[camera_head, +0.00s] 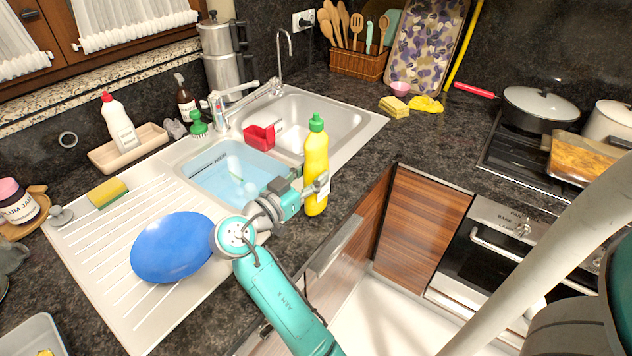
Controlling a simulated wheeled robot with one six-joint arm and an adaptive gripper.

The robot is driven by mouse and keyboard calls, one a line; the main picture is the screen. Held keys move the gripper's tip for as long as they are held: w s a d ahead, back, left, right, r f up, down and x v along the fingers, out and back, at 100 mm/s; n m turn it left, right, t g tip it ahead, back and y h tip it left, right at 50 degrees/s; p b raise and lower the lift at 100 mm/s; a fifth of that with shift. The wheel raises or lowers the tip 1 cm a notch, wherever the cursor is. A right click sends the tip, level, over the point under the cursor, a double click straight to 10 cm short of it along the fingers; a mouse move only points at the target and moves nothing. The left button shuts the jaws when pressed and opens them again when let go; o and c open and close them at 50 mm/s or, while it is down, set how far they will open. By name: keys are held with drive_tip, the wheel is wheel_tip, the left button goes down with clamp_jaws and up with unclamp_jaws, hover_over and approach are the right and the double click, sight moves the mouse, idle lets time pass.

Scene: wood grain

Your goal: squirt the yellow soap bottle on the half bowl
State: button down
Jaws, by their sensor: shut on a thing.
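A yellow soap bottle (316,160) with a green cap stands upright in my gripper (318,187). The gripper is shut on its lower middle from the left side. The bottle is in front of the sink, near the counter's front edge; I cannot tell whether its base touches anything. A blue rounded object (172,247), perhaps an upturned bowl, lies on the drainboard. I cannot tell which of these is the half bowl.
A red container (259,137) sits between the basins. The faucet (262,90) rises behind them. A green brush (198,125), a white bottle (117,122) and a sponge (108,194) are to the left. A stove with pans (540,103) is at right.

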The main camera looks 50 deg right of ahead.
sight(306, 165)
drive_tip(key=shift+r, duration=2.05)
